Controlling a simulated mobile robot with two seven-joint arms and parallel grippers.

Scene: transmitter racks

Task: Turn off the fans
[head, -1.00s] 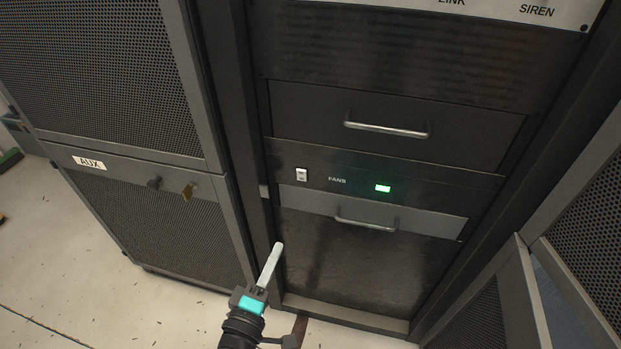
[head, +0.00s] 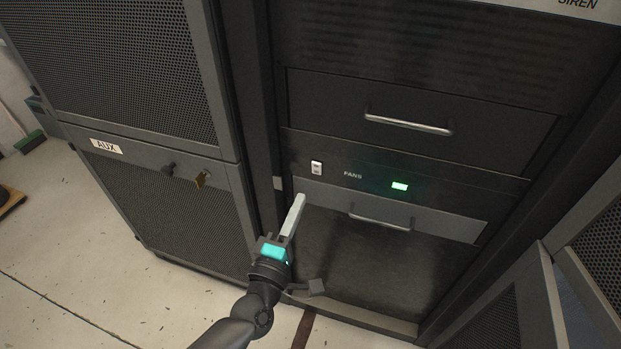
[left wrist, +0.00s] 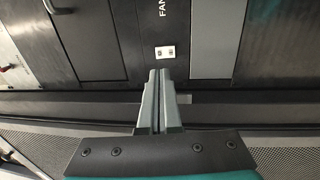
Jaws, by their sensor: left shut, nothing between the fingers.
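The small white rocker switch (head: 317,167) sits on the dark panel left of the FANS label (head: 353,174). A green lit indicator (head: 400,186) glows to the right of the label. My left gripper (head: 299,198) is shut and empty, just below and left of the switch, and apart from it. In the left wrist view the switch (left wrist: 165,52) lies straight beyond the shut fingertips (left wrist: 160,72), with part of the FANS label (left wrist: 160,8) above it. My right gripper is not in view.
A drawer handle (head: 409,122) sticks out above the fan panel, and another handle (head: 380,221) below it. An open mesh door (head: 500,315) stands at lower right.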

